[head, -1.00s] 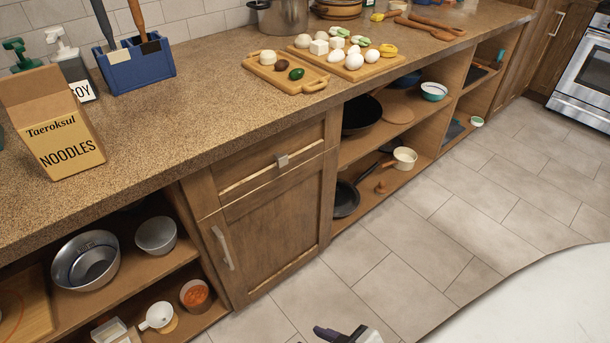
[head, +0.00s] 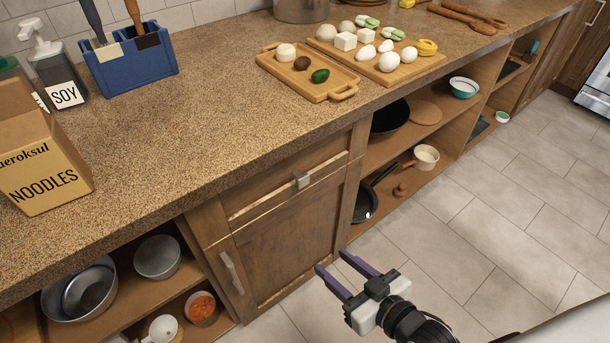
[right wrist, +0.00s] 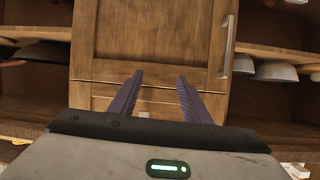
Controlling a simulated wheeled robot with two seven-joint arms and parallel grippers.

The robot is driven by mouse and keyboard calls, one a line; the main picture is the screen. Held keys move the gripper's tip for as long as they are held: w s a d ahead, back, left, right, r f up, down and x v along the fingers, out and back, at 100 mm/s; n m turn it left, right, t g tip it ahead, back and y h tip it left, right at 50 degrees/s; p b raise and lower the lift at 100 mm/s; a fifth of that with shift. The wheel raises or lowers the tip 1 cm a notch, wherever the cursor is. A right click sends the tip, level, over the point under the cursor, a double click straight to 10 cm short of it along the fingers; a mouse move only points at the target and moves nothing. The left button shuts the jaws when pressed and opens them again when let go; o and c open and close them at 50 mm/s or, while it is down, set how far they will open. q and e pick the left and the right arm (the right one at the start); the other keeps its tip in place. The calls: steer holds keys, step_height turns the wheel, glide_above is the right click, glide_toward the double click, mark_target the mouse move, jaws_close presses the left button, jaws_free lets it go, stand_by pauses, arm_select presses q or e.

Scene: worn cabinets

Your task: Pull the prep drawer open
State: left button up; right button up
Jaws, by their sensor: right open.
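The prep drawer (head: 265,200) is a wooden front under the counter edge, above a cabinet door, and looks closed. Its small pale metal handle (head: 301,180) sits near the middle of the front. My right gripper (head: 331,261) is open and empty, in front of and below the drawer, apart from the handle. In the right wrist view, which looks upside down, my right gripper's two purple fingers (right wrist: 160,76) are spread before the wooden front, with the drawer front (right wrist: 97,98) low in the picture; the handle is mostly hidden there. My left gripper is not in view.
The cabinet door (head: 285,240) below has a long vertical handle (head: 231,272). Open shelves with bowls and pans flank it. The counter (head: 200,150) above holds a noodle box (head: 45,165), a blue utensil holder (head: 130,70) and food boards. The tiled floor on the right is clear.

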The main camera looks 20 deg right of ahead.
mark_target(304, 182)
steer(key=w+d+r+n+t+y, duration=0.15)
steer(key=w+r+t, duration=0.35)
steer(key=r, duration=0.5)
steer(key=shift+m+g+y, duration=0.25)
steer(key=shift+g, duration=0.25)
steer(key=x, duration=1)
steer(key=shift+w+d+b, duration=0.15)
steer(key=shift+d+b, duration=0.1)
steer(key=shift+b, duration=0.05)
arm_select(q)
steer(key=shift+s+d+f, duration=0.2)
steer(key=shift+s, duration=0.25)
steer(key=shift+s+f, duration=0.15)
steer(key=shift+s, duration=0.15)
arm_select(e)
jaws_close()
